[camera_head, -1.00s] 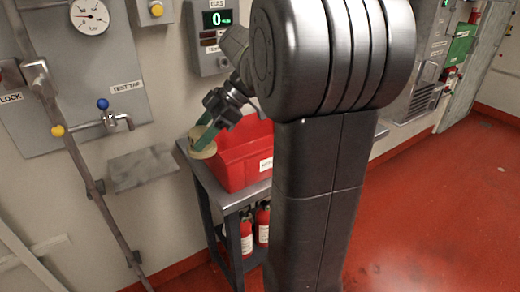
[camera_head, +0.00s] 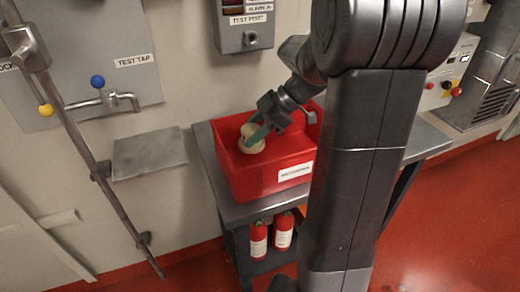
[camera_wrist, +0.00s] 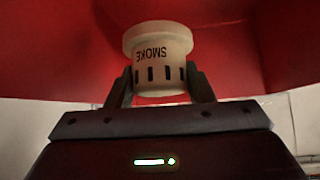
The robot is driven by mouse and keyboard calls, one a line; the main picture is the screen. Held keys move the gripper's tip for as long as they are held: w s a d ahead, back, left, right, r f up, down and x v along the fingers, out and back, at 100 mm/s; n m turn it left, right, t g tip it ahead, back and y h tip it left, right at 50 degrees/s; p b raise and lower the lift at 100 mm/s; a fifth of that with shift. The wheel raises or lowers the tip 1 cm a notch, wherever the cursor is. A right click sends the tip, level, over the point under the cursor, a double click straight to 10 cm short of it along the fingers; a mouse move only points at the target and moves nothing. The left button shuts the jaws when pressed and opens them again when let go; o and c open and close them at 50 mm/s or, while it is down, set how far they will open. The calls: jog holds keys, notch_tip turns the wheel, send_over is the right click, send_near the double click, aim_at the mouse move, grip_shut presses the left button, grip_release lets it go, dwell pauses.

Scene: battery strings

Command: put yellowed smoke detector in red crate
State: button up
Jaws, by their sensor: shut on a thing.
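The yellowed smoke detector (camera_head: 251,139) is a round cream-coloured unit. In the wrist view the detector (camera_wrist: 158,58) shows the word SMOKE and dark slots, between the two fingers of my gripper (camera_wrist: 160,85). My gripper (camera_head: 258,136) is shut on it. The red crate (camera_head: 243,182) stands on a grey metal table, with a white label on its front. In the head view the detector is over the crate's opening, within its rim. In the wrist view red crate surface (camera_wrist: 60,50) fills the background. I cannot tell whether the detector touches the crate floor.
The metal table (camera_head: 245,211) has bare top to the right of my arm column. Red fire extinguishers (camera_head: 283,231) stand on its lower shelf. A small grey wall shelf (camera_head: 150,160) and a tap (camera_head: 108,98) are on the left, with a slanted pipe (camera_head: 90,150).

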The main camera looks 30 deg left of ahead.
aim_at(254, 146)
jog(key=shift+f, duration=2.6)
jog(key=shift+f, duration=0.1)
jog(key=shift+f+b, duration=0.1)
jog(key=shift+b, duration=0.2)
jog(key=o, duration=1)
jog(key=shift+r, duration=0.2)
jog(key=shift+w+d+r+p, duration=0.1)
jog(key=shift+d+r+p, duration=0.1)
jog(key=shift+p, duration=0.1)
jog(key=v, duration=1.1)
jog(key=shift+w+d+r, duration=0.1)
jog(key=shift+d+r, duration=0.05)
